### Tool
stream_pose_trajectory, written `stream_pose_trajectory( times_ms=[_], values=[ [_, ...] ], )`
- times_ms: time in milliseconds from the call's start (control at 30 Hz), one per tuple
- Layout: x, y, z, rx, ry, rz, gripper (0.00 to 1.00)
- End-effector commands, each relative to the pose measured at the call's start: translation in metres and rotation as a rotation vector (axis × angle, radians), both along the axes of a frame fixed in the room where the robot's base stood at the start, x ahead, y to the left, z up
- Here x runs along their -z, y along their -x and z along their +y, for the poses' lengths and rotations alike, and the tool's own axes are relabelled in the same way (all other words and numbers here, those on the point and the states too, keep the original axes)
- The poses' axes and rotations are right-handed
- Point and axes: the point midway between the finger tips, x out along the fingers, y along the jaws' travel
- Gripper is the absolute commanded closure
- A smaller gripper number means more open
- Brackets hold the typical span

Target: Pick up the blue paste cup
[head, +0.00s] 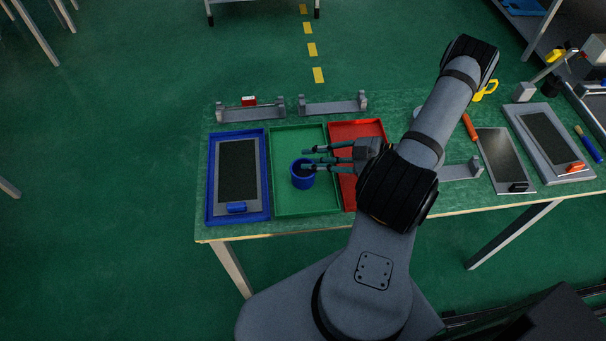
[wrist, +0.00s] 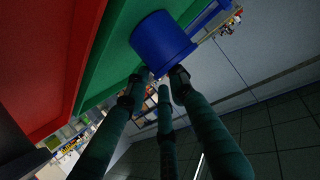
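The blue paste cup (head: 302,182) stands upright in the green tray (head: 276,208), towards its right side. My gripper (head: 308,160) reaches in level from the right, with its dark green fingers spread and pointing left. The fingertips overlap the cup's rim in the head view. In the wrist view, the cup (wrist: 161,42) lies just past the fingertips (wrist: 156,88), with a finger on either side of its lower edge and a third between. The fingers look open and empty; I cannot tell whether any touches the cup.
A blue tray (head: 212,217) with a framed dark panel is left of the green tray, and a red tray (head: 345,128) is right, partly behind my arm. Grey brackets (head: 333,106) line the back.

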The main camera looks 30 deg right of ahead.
Motion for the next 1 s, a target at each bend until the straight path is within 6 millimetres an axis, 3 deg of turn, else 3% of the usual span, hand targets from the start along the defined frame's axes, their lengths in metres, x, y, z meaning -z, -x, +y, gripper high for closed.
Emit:
stream_pose_trajectory(
  times_ms=[200,600,1000],
  values=[
    [0.0005,-0.0007,0.0001,0.001,0.000,0.000,0.77],
    [0.0005,-0.0005,0.0000,0.001,0.000,0.000,1.00],
    [0.0007,-0.0002,0.0001,0.000,0.001,0.000,1.00]
  ],
)
